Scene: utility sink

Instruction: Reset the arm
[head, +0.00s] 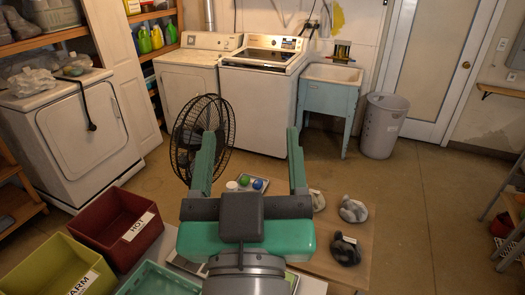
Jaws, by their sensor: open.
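My gripper (247,165) is in the middle of the head view, with its two green fingers wide apart and nothing between them. It is held up above a wooden table (312,243), whose near part is hidden behind my gripper and wrist. The fingers point away from the camera toward the washing machines.
On the table are a tray (262,190) with small coloured items, a grey cloth bundle (353,210) and a dark one (345,250). Bins stand at left: red (80,228), olive (35,262) and teal (140,285). A black fan (201,138) stands behind the left finger.

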